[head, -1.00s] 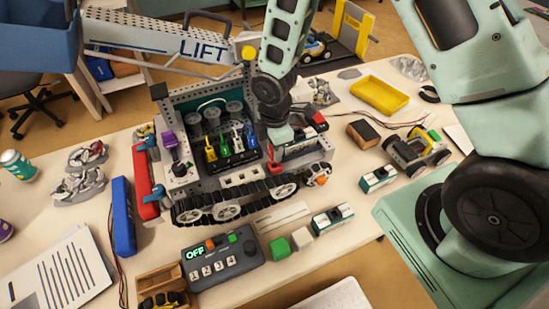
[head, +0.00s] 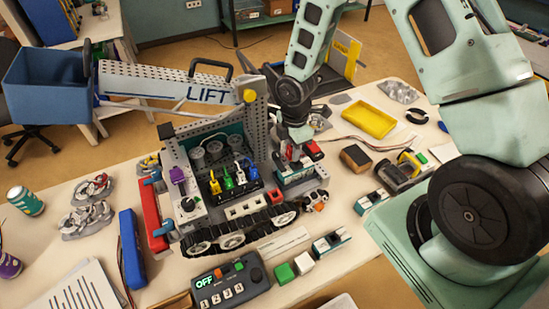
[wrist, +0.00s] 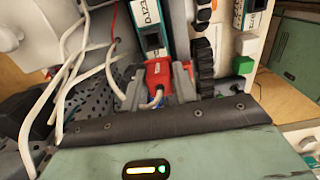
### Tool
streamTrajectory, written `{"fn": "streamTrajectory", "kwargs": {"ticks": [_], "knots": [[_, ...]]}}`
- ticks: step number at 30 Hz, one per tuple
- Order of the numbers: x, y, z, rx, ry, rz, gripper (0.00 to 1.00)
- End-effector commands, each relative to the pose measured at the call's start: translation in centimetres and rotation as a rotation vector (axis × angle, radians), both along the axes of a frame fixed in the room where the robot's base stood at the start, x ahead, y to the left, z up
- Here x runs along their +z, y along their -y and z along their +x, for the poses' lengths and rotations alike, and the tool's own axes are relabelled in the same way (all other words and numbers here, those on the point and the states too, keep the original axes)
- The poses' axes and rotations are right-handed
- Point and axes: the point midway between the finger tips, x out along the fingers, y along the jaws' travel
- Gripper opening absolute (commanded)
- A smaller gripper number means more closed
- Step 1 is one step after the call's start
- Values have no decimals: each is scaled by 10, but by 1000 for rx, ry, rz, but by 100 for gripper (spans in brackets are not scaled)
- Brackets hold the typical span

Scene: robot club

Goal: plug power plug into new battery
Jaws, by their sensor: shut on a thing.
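The tracked model robot (head: 245,208) stands on the table. A white and teal battery (head: 296,177) sits in its right-hand bay. My gripper (head: 291,153) is above this bay, shut on a red power plug (head: 289,152). In the wrist view the plug (wrist: 157,74) sits between my grey fingers (wrist: 156,88), with a pale cable at its near side. The battery (wrist: 150,38) lies straight beyond the plug, its dark end towards it. The plug's front is close to that end; I cannot tell whether they touch.
Loose white cables (wrist: 75,75) hang left of my gripper in the wrist view. Two more batteries, one at the front (head: 331,243) and one at the right (head: 370,201), lie on the table.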

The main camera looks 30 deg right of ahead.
Motion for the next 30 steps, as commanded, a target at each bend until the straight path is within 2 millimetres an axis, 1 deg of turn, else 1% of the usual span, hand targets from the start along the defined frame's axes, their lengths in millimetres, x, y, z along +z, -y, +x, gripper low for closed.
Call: {"fn": "streamTrajectory", "kwargs": {"ticks": [1,3,7,14,29,30], "knots": [[12,11,1,-5,-1,1,2],[16,22,2,-4,-1,1,2],[17,31,2,0,0,1,2],[7,31,3,1,0,0,2],[-30,31,2,1,-1,0,2],[-26,31,3,1,0,0,2]]}}
